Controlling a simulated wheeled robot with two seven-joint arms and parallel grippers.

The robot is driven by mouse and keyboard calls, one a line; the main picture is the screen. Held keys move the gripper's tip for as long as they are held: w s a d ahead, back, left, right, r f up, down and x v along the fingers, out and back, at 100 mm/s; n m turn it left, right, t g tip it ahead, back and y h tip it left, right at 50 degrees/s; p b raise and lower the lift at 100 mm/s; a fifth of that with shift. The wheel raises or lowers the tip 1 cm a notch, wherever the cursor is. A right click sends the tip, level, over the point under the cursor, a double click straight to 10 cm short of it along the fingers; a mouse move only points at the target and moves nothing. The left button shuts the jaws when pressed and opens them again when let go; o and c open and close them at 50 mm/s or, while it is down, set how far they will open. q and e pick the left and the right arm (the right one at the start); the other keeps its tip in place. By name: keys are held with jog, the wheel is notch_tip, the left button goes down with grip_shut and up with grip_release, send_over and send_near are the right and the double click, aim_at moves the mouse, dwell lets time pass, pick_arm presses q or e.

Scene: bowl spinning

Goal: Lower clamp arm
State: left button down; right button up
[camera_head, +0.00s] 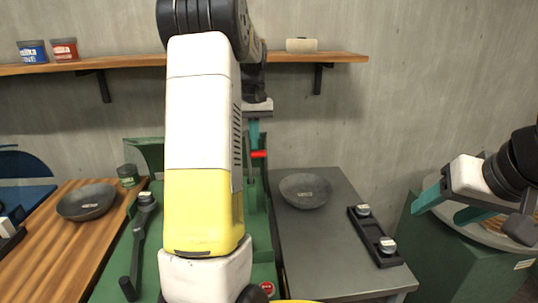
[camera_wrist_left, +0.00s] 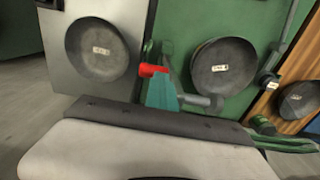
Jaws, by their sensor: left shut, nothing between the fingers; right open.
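My left gripper (camera_head: 255,140) is shut, its teal fingers pointing down at a red grip (camera_head: 259,154) on the green machine. In the left wrist view the teal fingers (camera_wrist_left: 162,95) are right beside the red grip (camera_wrist_left: 152,70); I cannot tell whether they touch. The red grip appears to belong to the clamp arm. A short grey bar (camera_wrist_left: 200,100) shows just right of the fingers. A grey bowl (camera_wrist_left: 223,67) sits on the machine beside them; my left arm hides it in the head view. My right gripper (camera_head: 437,214) is open and empty at the far right.
A grey bowl (camera_head: 305,190) sits on the grey table (camera_head: 330,260), beside a black tray (camera_head: 374,238) with rollers. Another bowl (camera_head: 87,202) sits on the wooden table (camera_head: 60,260). A roller arm (camera_head: 138,245) lies left of my arm. A wall shelf (camera_head: 120,62) runs behind.

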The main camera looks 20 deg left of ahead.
pick_arm(q)
jog(key=s+a+f, duration=0.2)
jog(key=s+a, duration=0.1)
jog(key=a, duration=0.3)
jog(key=s+a+f, duration=0.3)
jog(key=a, duration=0.3)
jog(key=shift+a+f, duration=0.25)
jog(key=shift+a, duration=0.05)
dwell(1.8)
notch_tip(320, 180, up, 12)
dwell(1.1)
